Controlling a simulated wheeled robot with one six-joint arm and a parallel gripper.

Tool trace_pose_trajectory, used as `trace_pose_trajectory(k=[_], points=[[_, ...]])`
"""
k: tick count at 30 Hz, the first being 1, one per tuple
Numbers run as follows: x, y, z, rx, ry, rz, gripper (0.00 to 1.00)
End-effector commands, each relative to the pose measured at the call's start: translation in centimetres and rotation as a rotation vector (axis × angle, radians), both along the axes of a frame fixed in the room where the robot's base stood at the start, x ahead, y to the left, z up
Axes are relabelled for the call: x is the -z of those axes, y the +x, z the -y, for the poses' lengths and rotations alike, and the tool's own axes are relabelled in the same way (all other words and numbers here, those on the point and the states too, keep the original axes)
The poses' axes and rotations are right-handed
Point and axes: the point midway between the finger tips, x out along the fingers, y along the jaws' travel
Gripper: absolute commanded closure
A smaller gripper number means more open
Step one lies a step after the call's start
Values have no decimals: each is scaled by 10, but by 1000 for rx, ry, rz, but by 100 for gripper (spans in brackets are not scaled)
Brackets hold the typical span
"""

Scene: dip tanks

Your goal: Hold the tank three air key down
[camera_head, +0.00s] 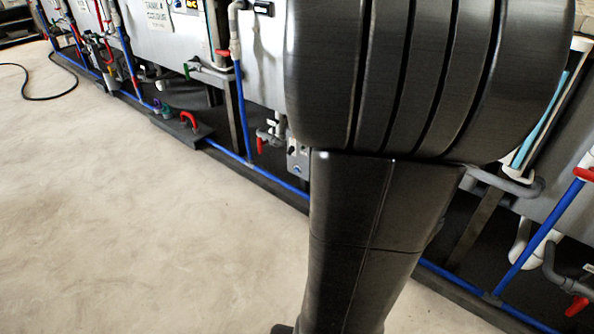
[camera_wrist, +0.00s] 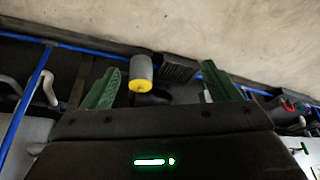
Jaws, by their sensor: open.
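My gripper (camera_wrist: 161,66) shows in the wrist view with its two green fingers spread wide apart. A grey cylinder with a yellow end (camera_wrist: 141,73) appears between the fingers, nearer the left one. Its distance from the fingers is unclear, and no contact shows. I cannot tell whether it is the tank three air key. In the head view my dark arm covers the middle and hides my gripper and part of the tank row. A small grey box with a blue round button (camera_head: 298,160) shows just left of my arm; I cannot read any label on it.
A tank with a sign reading tank 4 colour (camera_head: 158,14) stands at the upper left. A blue pipe (camera_head: 270,179) runs low along the tanks. Red-handled valves (camera_head: 188,121) stick out near the floor. The pale floor (camera_head: 130,230) at left is clear, except for a black hose (camera_head: 45,97).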

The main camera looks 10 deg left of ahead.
Motion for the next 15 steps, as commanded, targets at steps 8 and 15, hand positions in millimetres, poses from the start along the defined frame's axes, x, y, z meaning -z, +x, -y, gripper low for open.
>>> trace_pose_trajectory(k=[8,15], points=[[0,0,0,0,0,0,73],[0,0,0,0,0,0,100]])
